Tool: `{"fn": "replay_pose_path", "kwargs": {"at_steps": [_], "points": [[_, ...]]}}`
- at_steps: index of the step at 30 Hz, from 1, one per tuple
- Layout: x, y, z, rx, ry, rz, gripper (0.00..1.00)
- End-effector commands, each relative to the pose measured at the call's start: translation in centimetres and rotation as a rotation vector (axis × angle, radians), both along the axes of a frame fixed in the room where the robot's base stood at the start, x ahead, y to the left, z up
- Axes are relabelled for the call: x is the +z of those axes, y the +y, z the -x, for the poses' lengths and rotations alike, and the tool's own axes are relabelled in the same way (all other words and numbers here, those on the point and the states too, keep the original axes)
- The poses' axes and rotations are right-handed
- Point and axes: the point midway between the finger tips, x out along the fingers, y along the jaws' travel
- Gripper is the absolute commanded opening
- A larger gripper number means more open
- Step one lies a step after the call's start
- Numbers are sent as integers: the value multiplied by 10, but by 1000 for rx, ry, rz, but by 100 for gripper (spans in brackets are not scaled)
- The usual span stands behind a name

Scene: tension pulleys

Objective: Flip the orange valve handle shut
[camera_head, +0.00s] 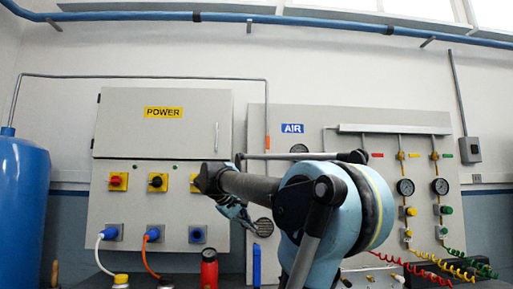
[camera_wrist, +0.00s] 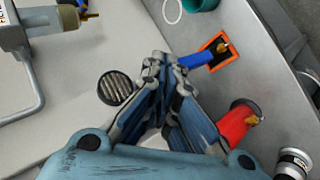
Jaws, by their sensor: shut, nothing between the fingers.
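A small orange upright strip (camera_head: 267,142), which looks like the valve handle, is at the end of the grey pipe by the left edge of the AIR panel (camera_head: 340,122). It is upright, in line with the pipe's vertical end. My gripper (camera_head: 250,225) is well below it, in front of the panels near the round grille (camera_head: 263,227). In the wrist view my gripper (camera_wrist: 154,62) has its fingertips together and holds nothing. I cannot pick out the orange handle for certain in the wrist view.
The POWER box (camera_head: 150,130) is left. Gauges and coiled hoses (camera_head: 430,268) are right. Bare panel shows around the grille.

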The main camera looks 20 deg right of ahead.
Motion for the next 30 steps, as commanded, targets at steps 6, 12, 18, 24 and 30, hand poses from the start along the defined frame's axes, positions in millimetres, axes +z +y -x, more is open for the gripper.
{"fn": "replay_pose_path", "kwargs": {"at_steps": [6,12,18,24,30], "points": [[147,-9,-74,55,-51,278,0],[267,-1,-128,99,-102,519,0],[342,13,-159,129,-138,675,0],[365,18,-167,137,-150,727,0],[365,18,-167,137,-150,728,0]]}}
